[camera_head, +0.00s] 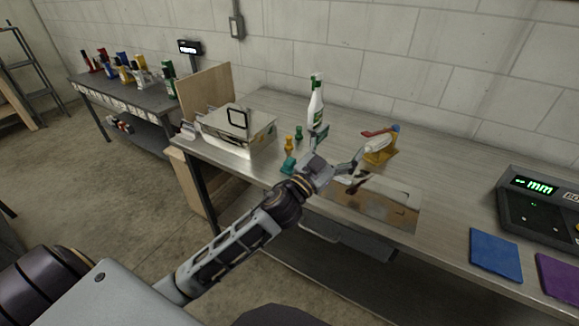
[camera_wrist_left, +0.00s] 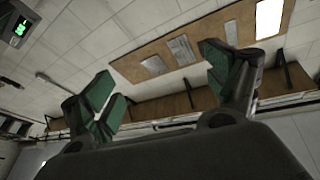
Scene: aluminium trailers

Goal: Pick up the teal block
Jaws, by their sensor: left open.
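A small teal piece (camera_head: 289,165), which looks like the teal block, stands near the front edge of the metal table (camera_head: 455,205), just left of my left wrist. Its exact shape is too small to tell. My left gripper (camera_head: 340,143) is over the table, to the right of the teal piece, with its fingers spread and pointing away from it. In the left wrist view the open jaws (camera_wrist_left: 160,82) show green pads with nothing between them. The teal piece is not visible in that view. My right gripper is not in view.
Orange (camera_head: 289,145) and green (camera_head: 299,133) small pieces stand behind the teal one. A spray bottle (camera_head: 315,104), a metal box (camera_head: 237,132) and a yellow holder (camera_head: 380,149) are close by. A scale (camera_head: 540,205) and a blue mat (camera_head: 495,255) lie right.

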